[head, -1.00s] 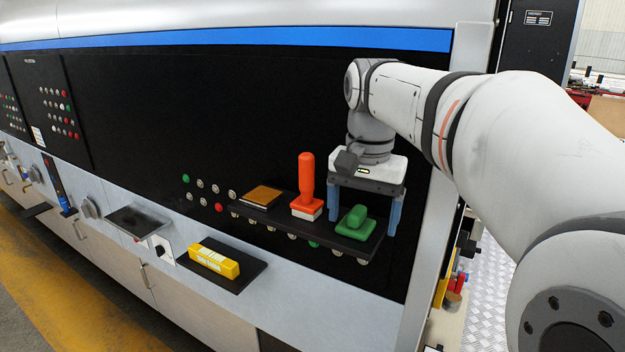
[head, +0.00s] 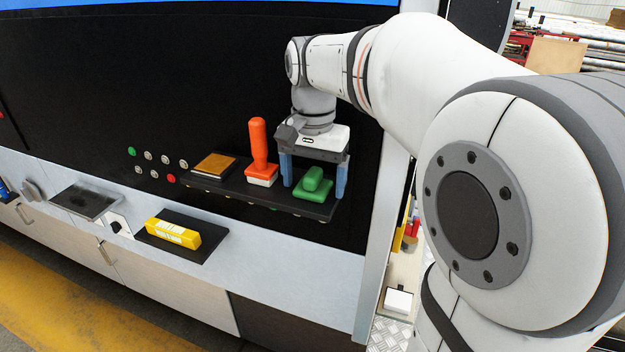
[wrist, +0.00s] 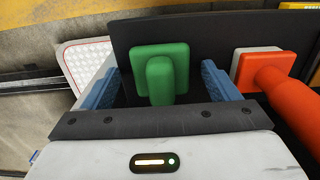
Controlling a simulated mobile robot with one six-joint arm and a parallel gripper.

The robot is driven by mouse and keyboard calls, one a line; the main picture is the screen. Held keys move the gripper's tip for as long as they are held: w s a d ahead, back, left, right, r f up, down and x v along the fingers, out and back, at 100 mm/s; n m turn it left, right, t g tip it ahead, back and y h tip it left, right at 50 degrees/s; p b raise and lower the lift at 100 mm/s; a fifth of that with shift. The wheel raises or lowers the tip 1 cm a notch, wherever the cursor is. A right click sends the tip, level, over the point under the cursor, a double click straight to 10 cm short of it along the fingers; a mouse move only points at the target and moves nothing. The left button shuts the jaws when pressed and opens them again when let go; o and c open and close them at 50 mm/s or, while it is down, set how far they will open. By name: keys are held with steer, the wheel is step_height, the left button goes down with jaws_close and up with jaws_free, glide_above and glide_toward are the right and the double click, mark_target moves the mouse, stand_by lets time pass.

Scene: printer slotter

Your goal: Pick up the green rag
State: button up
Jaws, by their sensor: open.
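The green rag (head: 314,185) looks like a block with a raised grip and sits at the right end of a dark shelf (head: 225,194). In the wrist view the green rag (wrist: 161,72) lies between the two blue fingers, with gaps on both sides. My gripper (head: 313,182) is open and points down, its fingers on either side of the green rag. It also shows in the wrist view (wrist: 163,80), empty between its fingers apart from the rag's grip. No finger visibly touches the rag.
An orange-handled tool (head: 259,150) stands close left of my gripper, near one finger. A brown-topped pad (head: 215,164) lies further left on the shelf. A yellow box (head: 173,233) sits on a lower dark tray (head: 212,243). The black machine panel rises behind the shelf.

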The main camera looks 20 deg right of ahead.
mark_target(314, 172)
steer(key=shift+c, duration=0.4)
steer(key=c, duration=1)
steer(key=shift+r, duration=0.15)
step_height(314, 172, up, 10)
steer(key=shift+f+b, duration=0.1)
steer(key=shift+b, duration=0.3)
steer(key=o, duration=0.4)
steer(key=shift+c, duration=1.3)
steer(key=shift+d, duration=0.1)
steer(key=shift+c, duration=0.2)
